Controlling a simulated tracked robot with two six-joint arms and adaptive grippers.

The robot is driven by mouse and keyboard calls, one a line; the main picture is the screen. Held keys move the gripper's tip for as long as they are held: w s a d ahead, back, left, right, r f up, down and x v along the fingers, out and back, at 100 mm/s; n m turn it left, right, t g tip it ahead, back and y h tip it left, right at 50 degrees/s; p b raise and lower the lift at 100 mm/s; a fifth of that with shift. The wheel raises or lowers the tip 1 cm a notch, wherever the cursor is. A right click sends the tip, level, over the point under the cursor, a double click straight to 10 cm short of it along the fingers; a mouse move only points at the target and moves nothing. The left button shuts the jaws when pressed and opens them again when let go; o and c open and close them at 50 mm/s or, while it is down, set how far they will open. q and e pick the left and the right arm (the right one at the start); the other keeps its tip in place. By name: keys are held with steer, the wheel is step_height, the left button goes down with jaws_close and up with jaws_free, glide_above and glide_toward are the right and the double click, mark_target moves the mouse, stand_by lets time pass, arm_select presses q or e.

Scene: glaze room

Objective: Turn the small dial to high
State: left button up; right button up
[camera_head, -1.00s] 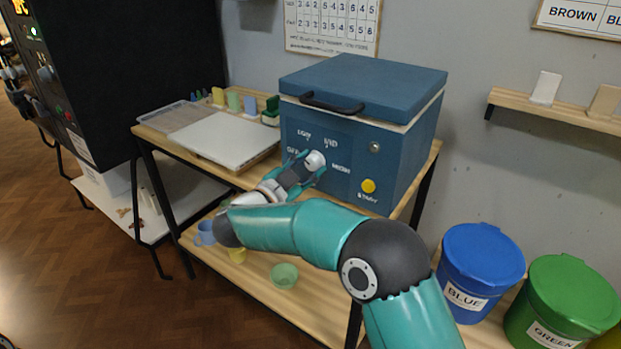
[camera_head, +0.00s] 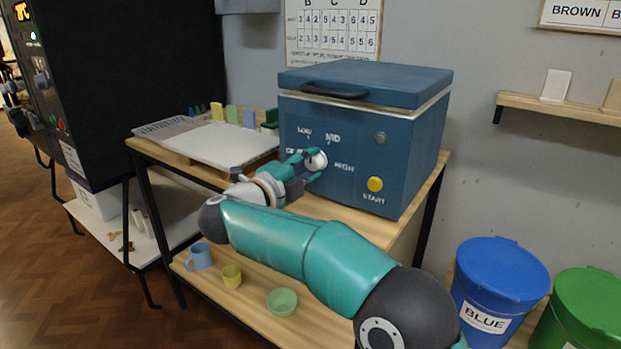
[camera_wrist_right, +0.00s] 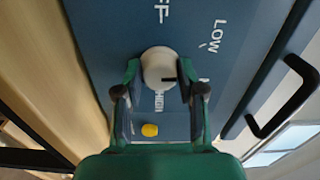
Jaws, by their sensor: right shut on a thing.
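The small dial (camera_head: 316,160) is a round white knob on the front of a blue box-shaped kiln (camera_head: 410,150). Labels LOW, MID and HIGH (camera_head: 344,167) surround it; OFF is partly hidden by the gripper. My right gripper (camera_head: 308,165) has its fingers on both sides of the dial. In the right wrist view the dial (camera_wrist_right: 158,66) sits between the fingertips (camera_wrist_right: 159,78), shut on it. Its dark mark points right in that view, towards the partly hidden MID label, with HIGH below the knob. My left gripper is not in view.
A yellow START button (camera_head: 375,184) and a grey round fitting (camera_head: 380,138) are on the same panel. The lid handle (camera_head: 334,90) juts out above. A pale board (camera_head: 224,143) lies left of the kiln. Cups and a green bowl (camera_head: 282,301) stand on the lower shelf.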

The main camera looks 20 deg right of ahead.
steer(key=m+b, duration=0.2)
steer(key=m, duration=0.1)
steer(key=m+b, duration=0.1)
steer(key=m, duration=0.1)
steer(key=shift+d+b, duration=0.3)
steer(key=shift+b, duration=0.05)
steer(key=m+b, duration=0.3)
steer(key=m, duration=0.1)
steer(key=m+b, duration=0.3)
steer(key=m, duration=0.2)
steer(key=m+b, duration=0.1)
steer(key=m, duration=0.3)
steer(key=shift+m+b, duration=0.4)
steer(key=o, duration=1.1)
steer(key=shift+w+f, duration=0.1)
steer(key=shift+w, duration=0.05)
steer(key=shift+o, duration=0.2)
steer(key=shift+a, duration=0.1)
